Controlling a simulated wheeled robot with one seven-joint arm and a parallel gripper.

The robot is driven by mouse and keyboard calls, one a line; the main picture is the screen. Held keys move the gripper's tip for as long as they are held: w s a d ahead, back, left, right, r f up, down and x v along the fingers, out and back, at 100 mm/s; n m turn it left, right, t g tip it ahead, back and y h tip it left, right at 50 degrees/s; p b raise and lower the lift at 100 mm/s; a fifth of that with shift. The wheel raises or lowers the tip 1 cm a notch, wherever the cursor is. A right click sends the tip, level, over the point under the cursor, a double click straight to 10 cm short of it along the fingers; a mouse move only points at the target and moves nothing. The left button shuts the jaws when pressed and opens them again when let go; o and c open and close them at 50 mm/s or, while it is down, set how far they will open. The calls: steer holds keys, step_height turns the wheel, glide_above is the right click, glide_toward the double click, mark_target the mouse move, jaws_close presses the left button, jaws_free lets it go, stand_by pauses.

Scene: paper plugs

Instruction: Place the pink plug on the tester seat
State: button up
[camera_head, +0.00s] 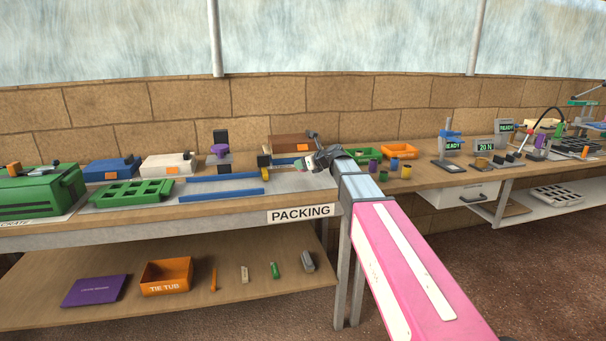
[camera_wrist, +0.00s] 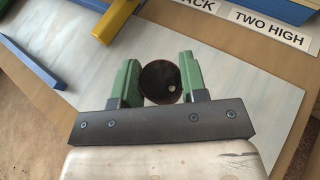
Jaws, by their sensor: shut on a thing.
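My gripper (camera_head: 305,163) is over the packing bench in the head view. In the wrist view its green fingers (camera_wrist: 160,78) are shut on a dark round thing (camera_wrist: 158,84), seen end-on, with a small light spot. I see no pink on it, so I cannot tell whether it is the pink plug. No other pink plug can be made out. A press-like stand with blue parts (camera_head: 450,134) and a READY display is on the right bench, beside a 20 N display (camera_head: 485,147). I cannot tell which part is the tester seat.
Blue rails (camera_head: 221,194), a green slotted tray (camera_head: 133,192) and boxes are on the left bench. A pale board (camera_wrist: 205,95) lies beneath the gripper.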

steer(key=shift+f, duration=2.1)
steer(key=o, duration=0.9)
steer(key=shift+f, duration=0.1)
